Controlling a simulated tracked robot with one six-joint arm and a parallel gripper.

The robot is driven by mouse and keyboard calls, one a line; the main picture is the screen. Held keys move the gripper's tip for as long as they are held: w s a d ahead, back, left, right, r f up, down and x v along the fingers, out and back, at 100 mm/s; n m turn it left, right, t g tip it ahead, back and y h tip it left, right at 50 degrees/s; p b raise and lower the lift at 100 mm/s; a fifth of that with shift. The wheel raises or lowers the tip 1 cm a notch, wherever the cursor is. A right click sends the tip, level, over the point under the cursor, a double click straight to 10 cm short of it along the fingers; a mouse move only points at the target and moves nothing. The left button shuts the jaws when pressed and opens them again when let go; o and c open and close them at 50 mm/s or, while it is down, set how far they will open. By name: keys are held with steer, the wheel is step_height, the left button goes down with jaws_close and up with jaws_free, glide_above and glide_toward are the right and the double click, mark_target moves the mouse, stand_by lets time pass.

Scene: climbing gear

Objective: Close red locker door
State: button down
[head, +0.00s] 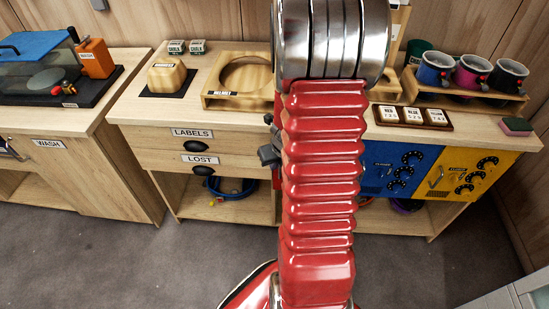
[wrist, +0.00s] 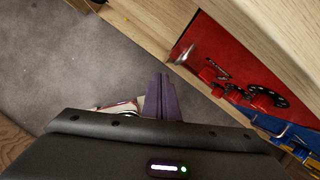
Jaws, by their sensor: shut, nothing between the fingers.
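The red locker door (wrist: 232,58) shows in the wrist view at the upper right, below a pale wooden edge. It has a metal handle (wrist: 185,53) near its left edge and dark markings. It looks roughly in line with the blue door (wrist: 287,131) beside it; I cannot tell whether it is fully closed. My gripper (wrist: 159,92) is shut and empty, its purple fingers over the grey floor, left of the door and apart from it in the picture. In the head view my arm hides the red door and the gripper's fingertips.
In the head view the blue door (head: 391,171) and yellow door (head: 466,175) stand on the right, under a countertop with mugs (head: 470,72) and a tile tray (head: 412,117). Drawers (head: 203,160) and an open shelf are on the left. The grey floor (head: 120,265) in front is clear.

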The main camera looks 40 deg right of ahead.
steer(key=v, duration=0.5)
steer(key=shift+w+a+r, duration=0.2)
steer(key=shift+a+r, duration=0.25)
stand_by(0.6)
steer(key=s+a+r+m, duration=0.2)
steer(key=a+r+m, duration=0.5)
steer(key=a+m, duration=0.2)
steer(key=s+a+r+m+t+y, duration=0.1)
steer(key=s+a+r+m, duration=0.2)
steer(key=a+r+m, duration=0.4)
steer(key=s+a+r+m, duration=0.3)
steer(key=a+r+m, duration=0.5)
steer(key=a+m, duration=0.4)
steer(key=m, duration=0.3)
steer(key=shift+s+m+y, duration=0.25)
steer(key=shift+m+y, duration=0.05)
steer(key=shift+m, duration=0.1)
